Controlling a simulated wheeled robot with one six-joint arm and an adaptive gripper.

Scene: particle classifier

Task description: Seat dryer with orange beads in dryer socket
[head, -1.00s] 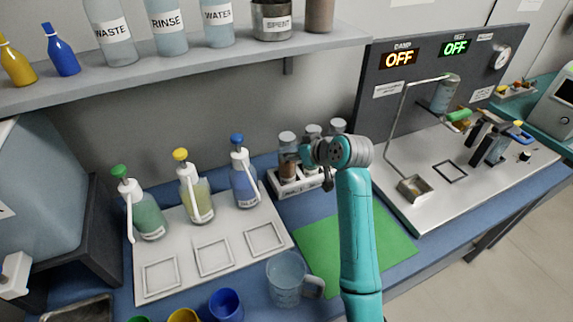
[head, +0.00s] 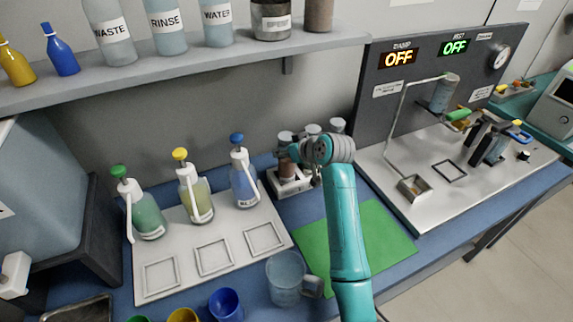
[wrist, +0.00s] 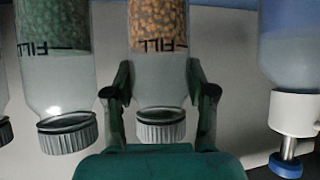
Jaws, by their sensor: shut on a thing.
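The dryer with orange beads (wrist: 158,60) is a clear, grey-capped cylinder between the two fingers of my gripper (wrist: 160,100) in the wrist view, where it shows cap down. The fingers are shut on it near the cap. In the head view it seems to be the leftmost dryer (head: 286,166) in the white rack (head: 292,187), partly hidden by my wrist. A dryer with green beads (wrist: 57,60) is beside it in the wrist view. I cannot tell for certain which part is the dryer socket.
A grey panel station (head: 415,205) at the right has a bent tube (head: 403,115), a mounted cylinder (head: 445,93) and a small metal cup (head: 413,188). A blue-topped pump bottle (head: 244,178) stands left of the rack. The green mat (head: 385,235) is clear; a shelf (head: 200,62) overhangs behind.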

